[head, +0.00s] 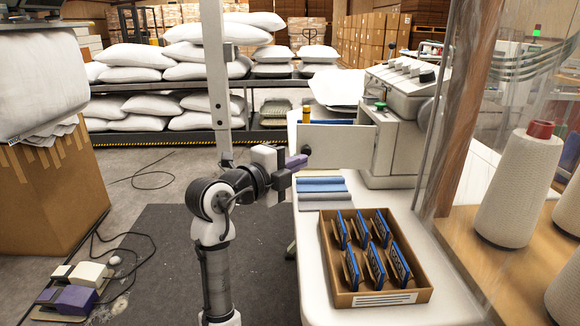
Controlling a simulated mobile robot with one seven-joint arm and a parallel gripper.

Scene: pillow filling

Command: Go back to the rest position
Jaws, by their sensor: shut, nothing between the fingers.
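My arm rises from the bottom middle and bends at its joints. Its end, my gripper (299,162), points to the right beside the sewing machine's left end. The gripper is shut and empty; its fingertips are small in this view. It is above the left edge of the white table (318,252), apart from the folded cloths below it.
A cardboard tray (345,299) of blue-edged packets and folded cloths (322,187) lie on the table. The sewing machine (395,150) stands behind. Thread cones (515,190) are right; a box (55,205), pedals (72,297) and cables left. Pillow racks (165,138) stand behind.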

